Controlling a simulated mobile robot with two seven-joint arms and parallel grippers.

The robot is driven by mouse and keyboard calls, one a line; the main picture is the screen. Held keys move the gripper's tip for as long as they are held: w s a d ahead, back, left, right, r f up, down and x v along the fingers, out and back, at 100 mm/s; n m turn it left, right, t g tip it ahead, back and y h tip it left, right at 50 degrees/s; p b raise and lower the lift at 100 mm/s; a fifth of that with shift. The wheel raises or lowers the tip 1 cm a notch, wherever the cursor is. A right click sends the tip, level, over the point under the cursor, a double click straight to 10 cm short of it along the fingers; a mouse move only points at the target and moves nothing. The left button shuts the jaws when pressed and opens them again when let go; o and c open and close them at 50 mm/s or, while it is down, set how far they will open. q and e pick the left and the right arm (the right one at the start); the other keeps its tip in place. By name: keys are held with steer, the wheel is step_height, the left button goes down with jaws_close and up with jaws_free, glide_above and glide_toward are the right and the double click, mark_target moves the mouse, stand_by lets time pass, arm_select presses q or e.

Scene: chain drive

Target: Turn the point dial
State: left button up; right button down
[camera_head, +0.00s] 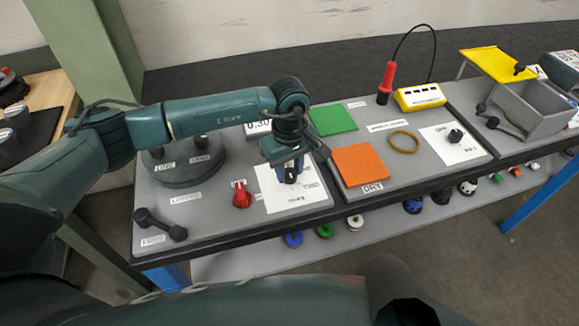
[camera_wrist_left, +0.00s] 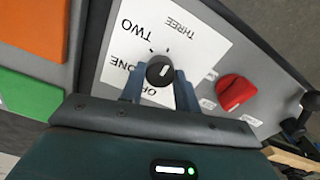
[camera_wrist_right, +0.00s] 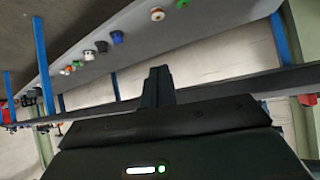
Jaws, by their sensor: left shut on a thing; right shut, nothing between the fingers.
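The point dial (camera_wrist_left: 160,71) is a round black knob with a white mark, on a white card (camera_wrist_left: 205,62) lettered OFF, ONE, TWO and THREE. In the left wrist view the mark runs roughly up and down the picture. In the head view the dial (camera_head: 291,176) is partly hidden by my gripper. My left gripper (camera_wrist_left: 160,84) is shut on the dial, its blue fingers on either side; it also shows from above in the head view (camera_head: 288,165). My right gripper (camera_wrist_right: 158,78) is shut and empty, away from the dial, and I cannot make it out in the head view.
A red knob (camera_head: 242,195) sits beside the card, and a dark dumbbell-shaped part (camera_head: 160,224) lies front left. Orange (camera_head: 360,165) and green (camera_head: 333,119) squares lie to the right. Another black knob (camera_head: 455,135) is farther right. Under the table edge in the right wrist view is a shelf (camera_wrist_right: 215,22).

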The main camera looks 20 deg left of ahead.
arm_select(q)
steer(key=shift+c, duration=0.9)
